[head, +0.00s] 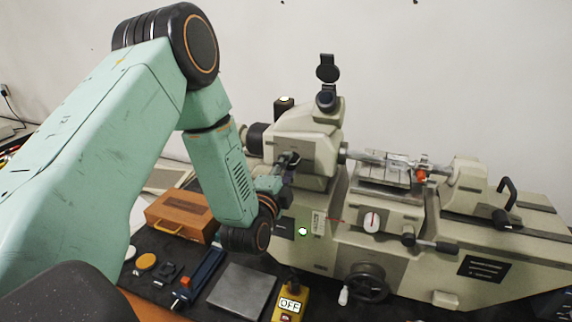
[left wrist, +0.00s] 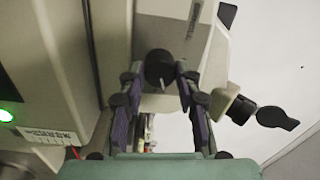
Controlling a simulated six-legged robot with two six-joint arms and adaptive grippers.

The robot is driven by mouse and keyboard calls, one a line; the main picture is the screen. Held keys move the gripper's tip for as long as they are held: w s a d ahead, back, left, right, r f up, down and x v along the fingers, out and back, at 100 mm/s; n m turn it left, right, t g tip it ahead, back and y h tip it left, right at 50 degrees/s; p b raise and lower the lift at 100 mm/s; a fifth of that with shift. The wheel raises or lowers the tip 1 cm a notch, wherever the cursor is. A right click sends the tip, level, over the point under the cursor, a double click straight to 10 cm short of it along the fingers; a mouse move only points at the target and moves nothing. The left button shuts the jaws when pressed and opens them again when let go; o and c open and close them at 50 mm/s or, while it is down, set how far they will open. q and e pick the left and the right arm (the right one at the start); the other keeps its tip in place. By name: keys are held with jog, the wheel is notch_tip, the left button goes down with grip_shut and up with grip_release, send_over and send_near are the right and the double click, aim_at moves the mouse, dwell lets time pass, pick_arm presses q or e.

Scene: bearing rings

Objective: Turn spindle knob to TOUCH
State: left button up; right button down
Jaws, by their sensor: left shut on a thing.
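The machine (head: 330,190) stands on the bench, with a cream housing. My left gripper (head: 288,163) reaches its headstock from the left in the head view. In the left wrist view the gripper (left wrist: 156,72) has its two dark fingers on either side of a round black knob (left wrist: 158,68) on the cream housing. It is shut on this knob, which I take to be the spindle knob. In the head view the gripper and arm hide the knob. No TOUCH mark can be read in either view. My right gripper is in neither view.
A green light (head: 303,231) glows on the machine front, near a white dial (head: 371,221). A handwheel (head: 367,284) sticks out below. A yellow box marked OFF (head: 290,303), a grey plate (head: 243,290) and a wooden case (head: 183,213) are on the bench.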

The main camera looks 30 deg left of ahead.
pick_arm(q)
jog(key=shift+w+r+m, duration=0.1)
jog(key=shift+r+m, duration=0.1)
jog(key=shift+m, duration=1.9)
jog(key=o, duration=1.2)
jog(key=shift+f, duration=0.15)
jog(key=shift+c, duration=0.2)
jog(key=v, duration=1.2)
